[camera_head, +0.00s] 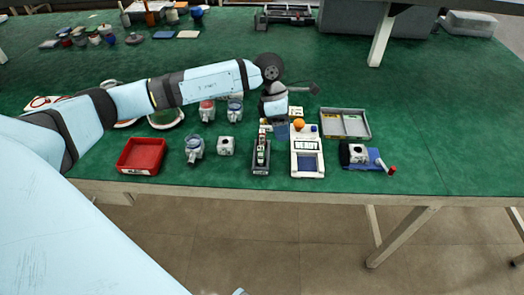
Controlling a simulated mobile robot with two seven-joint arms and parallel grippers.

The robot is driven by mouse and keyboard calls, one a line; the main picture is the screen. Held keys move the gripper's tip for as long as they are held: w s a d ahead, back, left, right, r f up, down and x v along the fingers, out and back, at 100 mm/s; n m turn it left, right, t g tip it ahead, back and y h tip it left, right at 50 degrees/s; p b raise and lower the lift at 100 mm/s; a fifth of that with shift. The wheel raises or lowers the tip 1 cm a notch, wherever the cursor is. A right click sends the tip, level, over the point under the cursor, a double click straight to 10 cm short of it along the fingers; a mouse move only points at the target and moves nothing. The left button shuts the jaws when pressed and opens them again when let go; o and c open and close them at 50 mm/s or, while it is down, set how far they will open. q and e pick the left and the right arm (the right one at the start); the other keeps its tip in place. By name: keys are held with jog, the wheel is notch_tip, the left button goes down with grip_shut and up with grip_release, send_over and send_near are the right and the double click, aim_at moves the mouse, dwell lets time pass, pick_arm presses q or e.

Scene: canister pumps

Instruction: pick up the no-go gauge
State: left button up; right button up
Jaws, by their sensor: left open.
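A small rod with a red end (391,171) lies at the front right, beside a blue pad that holds a white block with a round bore. It looks like the no-go gauge, but it is too small to be sure. My left arm reaches in from the left across the table. My left gripper (281,127) points down behind the white device at the table's middle, left of the rod and well apart from it. It is open; its fingertips are small and partly hidden, and I see nothing held. My right gripper is not in view.
A grey divided tray (345,123) stands behind the blue pad (374,155). The white device (307,160) and a dark stand (261,160) are near the front edge. A red bin (141,156) is at left. The green table (450,130) is clear at right.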

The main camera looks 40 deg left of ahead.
aim_at(263, 138)
pick_arm(q)
jog(key=w+a+r+y, duration=0.2)
jog(key=w+a+y, duration=0.15)
jog(key=a, duration=0.55)
jog(key=shift+t+y, duration=0.25)
jog(key=shift+t, duration=0.05)
jog(key=f, duration=0.5)
jog(key=s+f, duration=0.1)
jog(key=f, duration=0.1)
jog(key=shift+d+f+b, duration=0.1)
jog(key=shift+f+b, duration=0.15)
jog(key=shift+b, duration=0.05)
jog(key=shift+s+d+f, duration=0.1)
jog(key=shift+d+f, duration=0.1)
jog(key=shift+f, duration=1.25)
jog(key=shift+d+f, duration=0.2)
jog(key=shift+f, duration=1.2)
grip_shut()
